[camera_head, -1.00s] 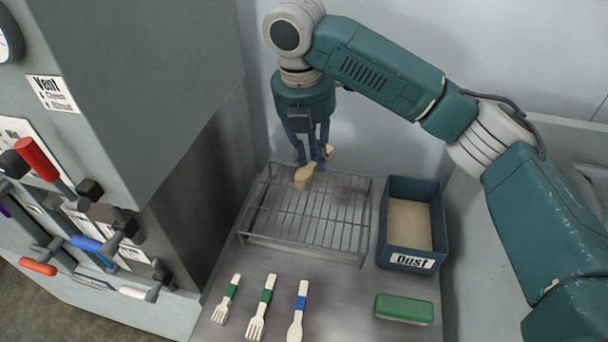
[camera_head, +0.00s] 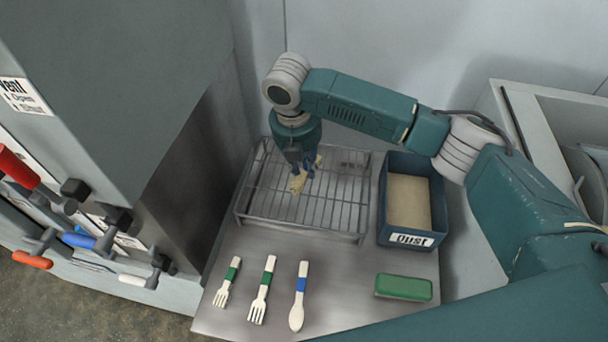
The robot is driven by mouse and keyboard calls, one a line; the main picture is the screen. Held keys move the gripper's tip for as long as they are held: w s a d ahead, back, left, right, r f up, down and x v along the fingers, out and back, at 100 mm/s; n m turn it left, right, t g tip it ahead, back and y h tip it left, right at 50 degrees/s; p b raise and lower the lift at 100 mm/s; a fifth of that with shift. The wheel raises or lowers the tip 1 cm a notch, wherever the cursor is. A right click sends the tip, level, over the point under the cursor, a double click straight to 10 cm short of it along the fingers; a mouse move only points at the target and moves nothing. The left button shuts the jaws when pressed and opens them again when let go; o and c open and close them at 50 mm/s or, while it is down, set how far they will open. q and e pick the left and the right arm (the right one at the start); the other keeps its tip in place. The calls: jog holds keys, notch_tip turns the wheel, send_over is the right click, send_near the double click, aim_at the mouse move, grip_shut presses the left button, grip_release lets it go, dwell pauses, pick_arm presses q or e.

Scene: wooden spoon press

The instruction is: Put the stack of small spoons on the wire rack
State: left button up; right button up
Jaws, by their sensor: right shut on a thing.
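My right gripper (camera_head: 306,174) points down over the back left part of the wire rack (camera_head: 333,211). It is shut on the stack of small spoons (camera_head: 298,183), which is pale wood with bowls toward the front. The stack is at or just above the rack's bars; I cannot tell whether it touches them. The gripper's fingers hide the handles. My left gripper is not in view.
A dark blue bin marked Dust (camera_head: 411,240) stands right of the rack. In front lie two forks with green bands (camera_head: 229,280) (camera_head: 263,290), a blue-banded spoon (camera_head: 299,297) and a green block (camera_head: 403,287). A grey press with levers (camera_head: 90,241) stands left.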

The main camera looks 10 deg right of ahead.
aim_at(304, 179)
jog(key=shift+f, duration=0.3)
notch_tip(304, 179, down, 4)
jog(key=shift+r+p, duration=0.25)
jog(key=shift+p, duration=0.15)
jog(key=shift+f, duration=0.3)
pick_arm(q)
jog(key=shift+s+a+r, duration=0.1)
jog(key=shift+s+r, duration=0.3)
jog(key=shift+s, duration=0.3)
pick_arm(e)
jog(key=shift+f, duration=0.1)
jog(key=o, duration=0.9)
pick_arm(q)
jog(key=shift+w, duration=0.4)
